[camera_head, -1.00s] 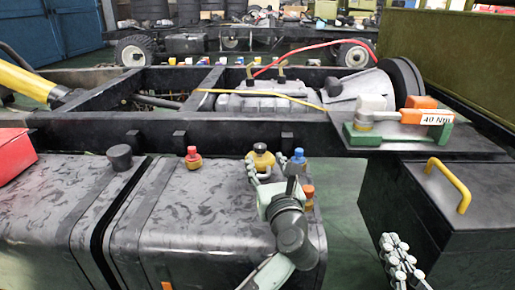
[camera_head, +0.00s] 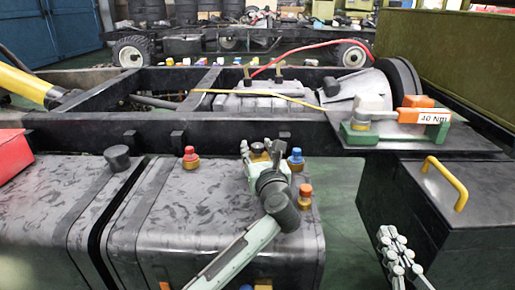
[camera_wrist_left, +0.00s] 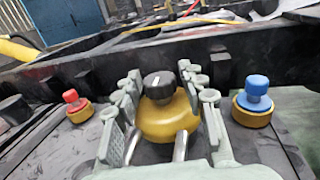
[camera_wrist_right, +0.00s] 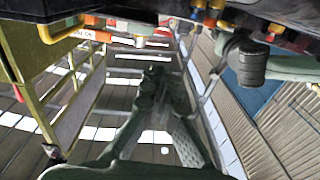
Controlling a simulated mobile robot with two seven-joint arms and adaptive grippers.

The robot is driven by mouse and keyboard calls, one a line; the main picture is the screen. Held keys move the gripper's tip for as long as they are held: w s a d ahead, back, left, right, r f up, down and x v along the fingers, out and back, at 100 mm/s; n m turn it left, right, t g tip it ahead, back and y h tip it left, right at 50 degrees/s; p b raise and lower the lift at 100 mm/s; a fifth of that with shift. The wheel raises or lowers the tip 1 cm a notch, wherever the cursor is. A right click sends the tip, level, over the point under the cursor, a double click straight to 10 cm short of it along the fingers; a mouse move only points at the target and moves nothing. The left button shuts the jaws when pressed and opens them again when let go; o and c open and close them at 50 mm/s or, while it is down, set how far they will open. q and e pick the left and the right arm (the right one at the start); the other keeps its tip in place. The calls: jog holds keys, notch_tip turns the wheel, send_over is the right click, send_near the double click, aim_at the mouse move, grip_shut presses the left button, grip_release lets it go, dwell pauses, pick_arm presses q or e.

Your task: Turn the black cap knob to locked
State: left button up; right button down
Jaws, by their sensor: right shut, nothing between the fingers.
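The black cap knob (camera_wrist_left: 158,85) sits on a round yellow base (camera_wrist_left: 165,122), with a white line mark across its top. In the head view it is mostly hidden behind my left gripper (camera_head: 262,150). My left gripper is open; in its wrist view its fingers (camera_wrist_left: 164,88) stand on either side of the knob and base, with a gap visible beside the black cap. I cannot tell whether either finger touches the base. My right gripper (camera_head: 390,238) is shut and empty, low beside the black box; its closed fingers (camera_wrist_right: 155,90) show in the right wrist view.
A red knob (camera_head: 190,157) stands left of the left gripper, a blue knob (camera_head: 296,160) right, an orange one (camera_head: 305,193) nearer. A plain black cap (camera_head: 117,157) is on the tank further left. A black box (camera_head: 440,210) with yellow handle (camera_head: 448,183) stands right.

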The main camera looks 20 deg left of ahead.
pick_arm(q)
grip_shut()
